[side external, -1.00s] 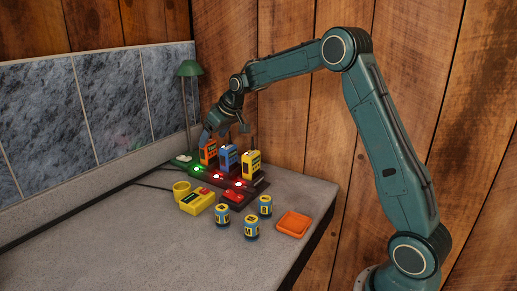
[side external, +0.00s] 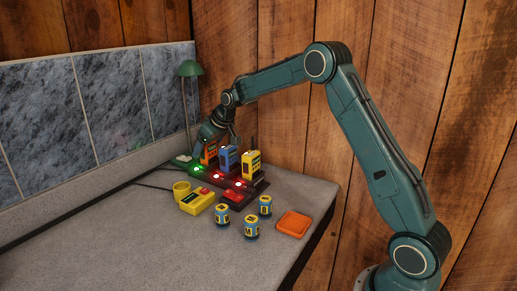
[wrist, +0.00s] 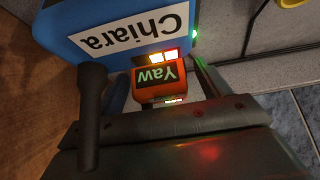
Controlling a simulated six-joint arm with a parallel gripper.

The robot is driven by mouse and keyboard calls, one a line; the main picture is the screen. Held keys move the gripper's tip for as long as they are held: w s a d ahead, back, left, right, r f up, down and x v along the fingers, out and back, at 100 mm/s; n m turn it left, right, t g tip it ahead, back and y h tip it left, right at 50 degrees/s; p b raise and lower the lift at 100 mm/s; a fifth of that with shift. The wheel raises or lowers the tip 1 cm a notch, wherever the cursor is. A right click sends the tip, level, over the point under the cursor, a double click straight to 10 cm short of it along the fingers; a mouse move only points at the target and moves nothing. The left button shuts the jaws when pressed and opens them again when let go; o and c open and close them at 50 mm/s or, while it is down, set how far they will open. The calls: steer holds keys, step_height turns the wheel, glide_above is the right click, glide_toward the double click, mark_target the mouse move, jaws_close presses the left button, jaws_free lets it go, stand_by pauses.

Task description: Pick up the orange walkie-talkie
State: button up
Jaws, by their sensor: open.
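The orange walkie-talkie (side external: 209,158) stands upright in the left slot of a dark charging rack (side external: 262,185), partly covered by my gripper. In the wrist view the orange walkie-talkie (wrist: 162,82) shows upside down, with a label reading "Yaw" and lit bars. My gripper (side external: 204,147) is open and low over its top. The wrist view shows finger edges on either side of it; contact cannot be told. A blue walkie-talkie (side external: 228,160), labelled "Chiara" in the wrist view (wrist: 130,30), and a yellow one (side external: 251,163) stand beside it to the right.
A green light (side external: 198,169) glows before the orange one; red lights glow before the others. In front are a yellow device (side external: 197,202), a yellow roll (side external: 181,189), several blue-yellow batteries (side external: 251,230) and an orange tray (side external: 293,223). The counter's left front is clear.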

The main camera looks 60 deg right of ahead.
steer(key=c, duration=1.5)
steer(key=shift+r, duration=0.1)
step_height(320, 180, up, 20)
steer(key=shift+f, duration=0.1)
stand_by(0.4)
